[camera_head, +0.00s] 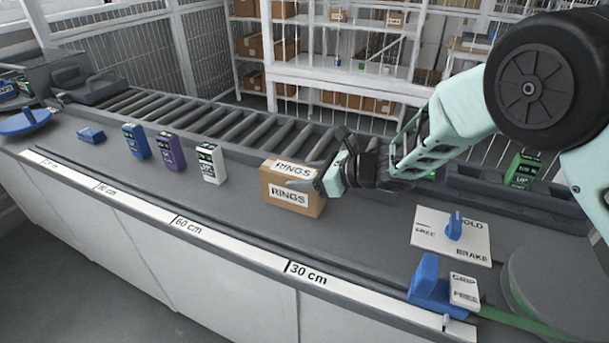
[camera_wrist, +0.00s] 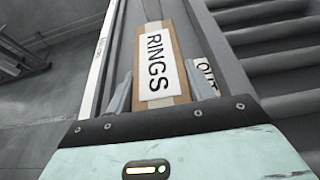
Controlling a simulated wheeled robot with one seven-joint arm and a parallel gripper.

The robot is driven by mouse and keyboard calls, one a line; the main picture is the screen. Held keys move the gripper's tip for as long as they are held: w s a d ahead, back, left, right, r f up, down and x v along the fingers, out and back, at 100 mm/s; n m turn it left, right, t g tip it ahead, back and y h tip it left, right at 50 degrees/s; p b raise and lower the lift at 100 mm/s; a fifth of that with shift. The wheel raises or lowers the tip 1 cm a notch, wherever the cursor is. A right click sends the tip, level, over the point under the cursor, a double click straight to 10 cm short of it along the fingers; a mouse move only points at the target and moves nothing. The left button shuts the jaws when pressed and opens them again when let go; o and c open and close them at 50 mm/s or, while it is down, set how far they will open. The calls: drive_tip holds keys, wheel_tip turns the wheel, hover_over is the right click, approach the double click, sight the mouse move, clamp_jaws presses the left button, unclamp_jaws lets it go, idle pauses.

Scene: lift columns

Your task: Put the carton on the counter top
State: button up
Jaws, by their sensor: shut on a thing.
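The carton (camera_head: 290,207) is a brown box with white RINGS labels on its top and front. It is upright at the grey counter top (camera_head: 240,205), near the middle of the head view. I cannot tell whether its base touches the surface. My gripper (camera_head: 318,170) reaches in from the right and is shut on the carton's upper part. In the wrist view the carton (camera_wrist: 158,62) lies between the two fingers of my gripper (camera_wrist: 160,90). Its far side is hidden.
A roller conveyor (camera_head: 200,115) runs behind the counter. White (camera_head: 211,163), purple (camera_head: 171,151) and blue (camera_head: 136,141) blocks stand left of the carton. A brake plate (camera_head: 430,236) and a blue clamp (camera_head: 428,285) are at right. A ruler strip (camera_head: 230,245) marks the front edge.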

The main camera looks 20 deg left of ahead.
drive_tip(key=o, duration=1.2)
drive_tip(key=shift+r+p, duration=0.2)
drive_tip(key=shift+p, duration=0.2)
drive_tip(key=b+v, duration=0.3)
drive_tip(key=v, duration=0.9)
